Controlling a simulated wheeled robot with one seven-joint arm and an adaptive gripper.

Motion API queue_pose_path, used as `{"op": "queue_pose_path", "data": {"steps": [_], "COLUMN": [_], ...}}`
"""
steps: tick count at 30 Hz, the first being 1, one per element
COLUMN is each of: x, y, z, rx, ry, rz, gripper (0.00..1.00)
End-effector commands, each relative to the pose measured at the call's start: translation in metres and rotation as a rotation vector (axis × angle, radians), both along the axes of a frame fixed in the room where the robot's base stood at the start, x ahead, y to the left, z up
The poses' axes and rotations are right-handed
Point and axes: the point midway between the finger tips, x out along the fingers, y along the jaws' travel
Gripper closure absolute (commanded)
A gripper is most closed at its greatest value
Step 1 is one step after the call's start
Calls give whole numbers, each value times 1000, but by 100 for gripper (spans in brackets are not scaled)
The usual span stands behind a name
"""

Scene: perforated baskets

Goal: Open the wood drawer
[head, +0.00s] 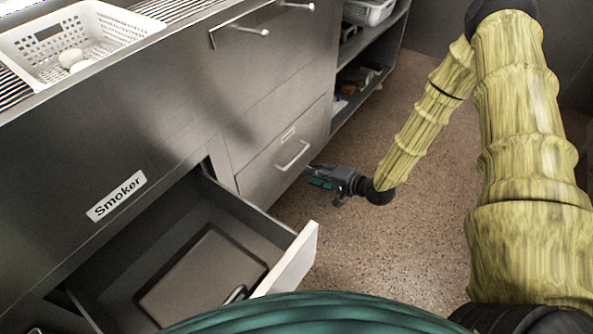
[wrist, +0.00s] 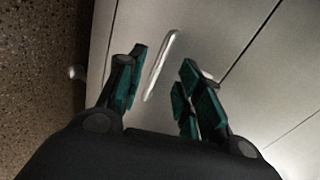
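A closed steel drawer (head: 277,160) with a bar handle (head: 292,156) and a small label (head: 288,134) too small to read is in the lower front of the cabinet in the head view. My gripper (head: 313,175) is close in front of it, right of and a little below the handle. In the wrist view, my gripper (wrist: 163,57) is open, with its teal-padded fingers apart. The pale bar handle (wrist: 161,68) shows between the fingers, nearer the left one; no grip on it is visible. I cannot confirm the drawer's name from its label.
An open drawer (head: 293,262) holding a dark tray (head: 200,275) juts out under the "Smoker" label (head: 117,195), left of my gripper. A white perforated basket (head: 120,27) sits on the counter. Open shelves (head: 362,75) stand beyond. The speckled floor (head: 420,235) on the right is clear.

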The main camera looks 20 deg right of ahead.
Motion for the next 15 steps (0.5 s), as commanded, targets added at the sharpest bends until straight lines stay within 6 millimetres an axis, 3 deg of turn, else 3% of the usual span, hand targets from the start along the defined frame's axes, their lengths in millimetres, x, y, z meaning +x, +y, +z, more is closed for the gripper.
{"op": "queue_pose_path", "data": {"steps": [1,9,15], "x": [7,27,33], "y": [-7,-26,-25], "z": [-14,-15,-15], "rx": [33,154,176], "ry": [-18,-66,-72], "rz": [-7,-7,-5], "gripper": [65,65,65]}}
